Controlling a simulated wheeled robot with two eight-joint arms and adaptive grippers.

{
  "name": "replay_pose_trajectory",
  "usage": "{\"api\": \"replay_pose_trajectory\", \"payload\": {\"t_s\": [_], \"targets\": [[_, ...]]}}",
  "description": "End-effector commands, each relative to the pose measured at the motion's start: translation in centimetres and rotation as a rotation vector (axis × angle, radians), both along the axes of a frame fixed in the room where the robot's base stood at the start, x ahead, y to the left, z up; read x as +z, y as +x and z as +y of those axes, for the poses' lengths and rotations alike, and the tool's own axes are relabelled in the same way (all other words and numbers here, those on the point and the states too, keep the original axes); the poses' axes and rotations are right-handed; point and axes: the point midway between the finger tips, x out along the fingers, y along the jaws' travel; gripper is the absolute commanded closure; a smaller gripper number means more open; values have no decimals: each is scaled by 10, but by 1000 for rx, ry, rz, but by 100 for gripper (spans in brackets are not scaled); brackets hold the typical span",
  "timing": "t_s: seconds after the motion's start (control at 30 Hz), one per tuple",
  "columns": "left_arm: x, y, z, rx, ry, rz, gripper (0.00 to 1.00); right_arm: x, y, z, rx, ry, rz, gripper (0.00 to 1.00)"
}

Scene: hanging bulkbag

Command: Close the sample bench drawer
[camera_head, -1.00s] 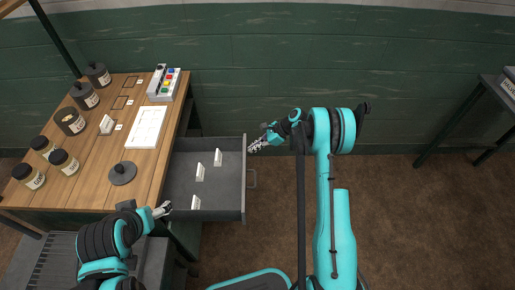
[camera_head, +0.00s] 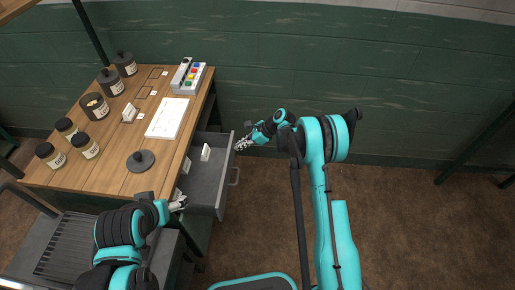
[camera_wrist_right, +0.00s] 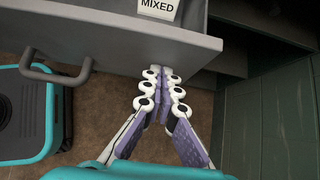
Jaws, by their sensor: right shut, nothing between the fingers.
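The grey sample bench drawer (camera_head: 208,178) is partly open, sticking out from the right side of the wooden bench (camera_head: 118,178). Its handle (camera_head: 235,177) is on the front panel. White label cards (camera_head: 206,152) stand inside. My right gripper (camera_head: 240,144) is shut and empty at the far end of the drawer front. In the right wrist view the shut fingertips (camera_wrist_right: 162,72) are at the front panel (camera_wrist_right: 130,38), right of the handle (camera_wrist_right: 62,75); I cannot tell for certain if they touch. My left gripper (camera_head: 180,202) is at the bench edge near the drawer's near side; its jaws are too small to read.
Several jars (camera_head: 95,105), a white sheet (camera_head: 167,118), a button box (camera_head: 189,76) and a dark knobbed disc (camera_head: 141,160) are on the bench top. The floor (camera_head: 400,215) to the right of the drawer is clear.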

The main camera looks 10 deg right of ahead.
Motion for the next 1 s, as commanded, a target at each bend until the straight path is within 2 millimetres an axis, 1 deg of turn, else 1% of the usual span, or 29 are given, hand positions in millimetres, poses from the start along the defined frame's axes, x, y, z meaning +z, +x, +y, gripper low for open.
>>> {"api": "replay_pose_trajectory", "payload": {"t_s": [0.03, 0.2, 0.4, 0.5, 0.6, 0.7, 0.83, 1.0], "targets": [[-3, 0, 0, 0, 0, 0, 23, -1, 3, 16, 5, 1, -1, 100], [-8, 0, 0, 0, 0, 0, 23, -1, 16, 61, 5, 0, -1, 100], [-12, 0, 0, 0, 0, 0, 23, -1, 30, 106, 3, 0, 0, 100], [-13, 0, 0, 0, 0, 0, 23, -1, 35, 124, 3, 0, 0, 100], [-15, 0, 0, 0, 0, 0, 23, -1, 39, 138, 2, 0, -1, 100], [-15, 0, 0, 0, 0, 0, 23, 0, 42, 148, 1, 0, 1, 100], [-16, 0, 0, 0, 0, 0, 23, 0, 45, 156, 1, 0, 1, 100], [-16, 0, 0, 0, 0, 0, 23, 0, 46, 161, 0, 1, 0, 100]]}}
